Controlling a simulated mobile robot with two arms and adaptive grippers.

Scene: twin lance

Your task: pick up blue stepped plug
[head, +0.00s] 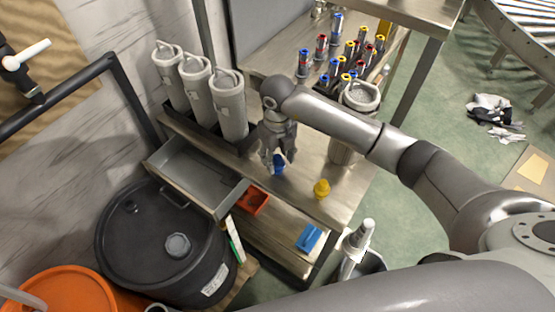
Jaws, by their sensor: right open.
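The blue stepped plug (279,165) stands on the metal bench top, near its middle. My right gripper (278,158) is above it, pointing down, with its open fingers around or just beside the plug. The fingers hide part of the plug, and I cannot tell whether they touch it. My left gripper does not show in the head view.
A yellow plug (321,188) stands to the right on the bench. A red tray (252,201) and a grey drawer (196,176) are at the left. Grey canisters (229,105) stand behind. Several coloured cylinders stand on the back shelf. A blue block (308,238) lies lower down.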

